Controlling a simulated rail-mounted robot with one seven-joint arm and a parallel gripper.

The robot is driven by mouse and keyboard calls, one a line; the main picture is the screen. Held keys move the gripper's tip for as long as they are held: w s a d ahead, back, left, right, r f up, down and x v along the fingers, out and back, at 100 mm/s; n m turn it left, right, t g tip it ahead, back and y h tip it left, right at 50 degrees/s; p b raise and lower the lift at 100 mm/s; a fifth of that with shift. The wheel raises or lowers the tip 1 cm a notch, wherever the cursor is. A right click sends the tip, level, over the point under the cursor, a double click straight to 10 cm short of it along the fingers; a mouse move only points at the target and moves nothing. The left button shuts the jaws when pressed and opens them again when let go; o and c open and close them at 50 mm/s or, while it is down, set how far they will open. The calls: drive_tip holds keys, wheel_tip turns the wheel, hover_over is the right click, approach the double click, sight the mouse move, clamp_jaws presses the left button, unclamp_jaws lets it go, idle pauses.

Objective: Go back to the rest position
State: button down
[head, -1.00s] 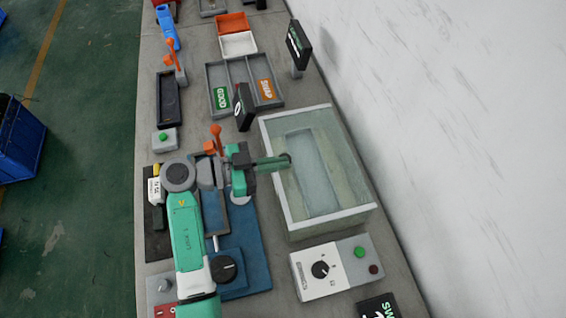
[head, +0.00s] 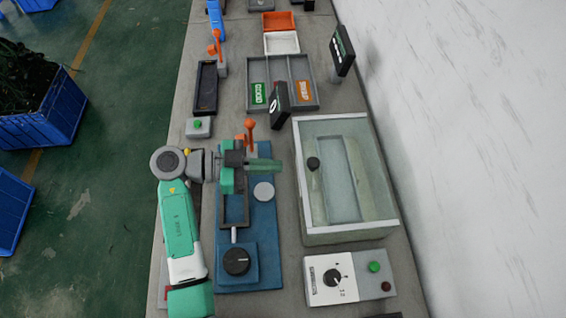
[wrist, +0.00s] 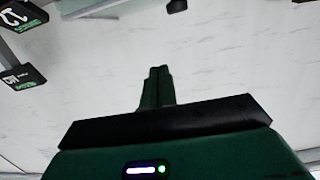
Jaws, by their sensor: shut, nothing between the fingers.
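My gripper (head: 265,167) is green and shut, with nothing between its fingers. In the head view it points right, above the blue fixture plate (head: 262,215) and just left of the glass-walled tank. In the wrist view the shut fingers (wrist: 157,85) stand out against the pale wall. Part of the blue fixture with its black dial (head: 236,261) is hidden under my arm and gripper.
The transparent tank (head: 385,235) with a black knob on its lid stands to the right. A control box (head: 330,292) is in front of it. A divided tray (head: 284,68) and small display (head: 279,107) lie beyond. Blue crates (head: 48,118) stand on the floor at left.

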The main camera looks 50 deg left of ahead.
idle(0.3)
drive_tip(key=w+d+r+n+y, duration=0.2)
drive_tip(key=w+d+r+y, duration=0.3)
drive_tip(key=w+d+r, duration=0.55)
drive_tip(key=w+d+r+n+t+y, duration=0.1)
drive_tip(key=w+d+r+t, duration=0.15)
drive_tip(key=r, duration=0.45)
drive_tip(key=w+d+r+n+t+y, duration=0.1)
drive_tip(key=w+d+r+y, duration=0.1)
drive_tip(key=d+r, duration=0.3)
drive_tip(key=s+d+r+n+t, duration=0.2)
drive_tip(key=s+d+r+t, duration=0.35)
drive_tip(key=r, duration=0.65)
drive_tip(key=s+d+r+n+t, duration=0.1)
drive_tip(key=s+d+r+t, duration=0.2)
drive_tip(key=s+d+r, duration=0.7)
drive_tip(key=w+a+r+p, duration=0.1)
drive_tip(key=a+r+p, duration=0.1)
drive_tip(key=r+p, duration=1.3)
drive_tip(key=w+a+r+y+p, duration=0.1)
drive_tip(key=w+a+r+p, duration=0.1)
drive_tip(key=r+p, duration=1.2)
drive_tip(key=shift+r+y+p, duration=0.3)
drive_tip(key=shift+r+p, duration=0.1)
drive_tip(key=shift+r, duration=0.2)
